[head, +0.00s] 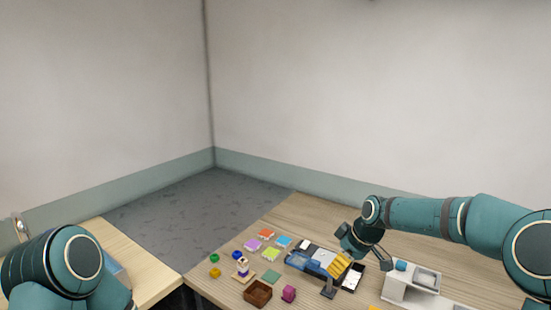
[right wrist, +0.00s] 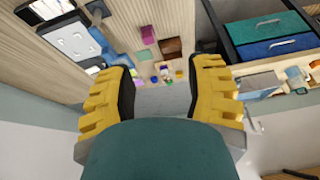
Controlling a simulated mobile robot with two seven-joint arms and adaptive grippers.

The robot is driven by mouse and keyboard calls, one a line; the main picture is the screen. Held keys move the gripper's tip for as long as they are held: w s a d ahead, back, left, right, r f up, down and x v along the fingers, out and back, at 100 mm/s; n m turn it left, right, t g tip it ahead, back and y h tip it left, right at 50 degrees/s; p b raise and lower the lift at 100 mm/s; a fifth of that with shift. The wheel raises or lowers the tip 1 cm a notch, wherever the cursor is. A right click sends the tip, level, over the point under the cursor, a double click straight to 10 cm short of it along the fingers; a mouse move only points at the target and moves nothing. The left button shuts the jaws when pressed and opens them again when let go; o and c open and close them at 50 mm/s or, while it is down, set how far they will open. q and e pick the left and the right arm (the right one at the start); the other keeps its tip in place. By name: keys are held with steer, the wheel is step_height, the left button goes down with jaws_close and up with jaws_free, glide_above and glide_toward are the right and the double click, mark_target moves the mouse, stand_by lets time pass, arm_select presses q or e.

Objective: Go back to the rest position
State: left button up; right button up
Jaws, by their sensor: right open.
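My right gripper (head: 338,266) hangs over the right-hand table, its yellow fingers near a blue item and a dark tray with white contents. In the right wrist view the right gripper (right wrist: 164,62) has its two yellow fingers spread wide, with nothing between them. My right arm reaches in from the right edge of the head view. My left arm shows only as teal links at the lower left; its gripper is not in view.
The wooden table (head: 315,212) holds coloured tiles, a brown box (head: 257,293), a magenta block (head: 288,294), a blue item (head: 300,262), a dark tray (head: 353,278) and a white stand (head: 398,290). Another table (head: 147,262) stands at left. Grey floor lies between.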

steer(key=s+a+f+m+g, duration=0.1)
steer(key=s+a+f+m, duration=0.2)
steer(key=f, duration=0.7)
steer(key=s+f+m, duration=0.2)
steer(key=s+f, duration=0.2)
steer(key=f, duration=0.5)
steer(key=s+a+f+m+g, duration=0.1)
steer(key=s+f+m, duration=0.4)
steer(key=s, duration=0.8)
steer(key=s+a+f+m+g, duration=0.1)
steer(key=s+f+m, duration=0.3)
steer(key=s+f, duration=0.65)
arm_select(q)
step_height(320, 180, down, 11)
steer(key=b, duration=1)
steer(key=shift+d+g, duration=0.3)
steer(key=shift+g, duration=0.1)
arm_select(e)
steer(key=w, duration=0.1)
steer(key=w+a+f+n+t, duration=0.1)
steer(key=w+a+n+t, duration=0.1)
steer(key=shift+w+f, duration=0.35)
steer(key=shift+f, duration=0.05)
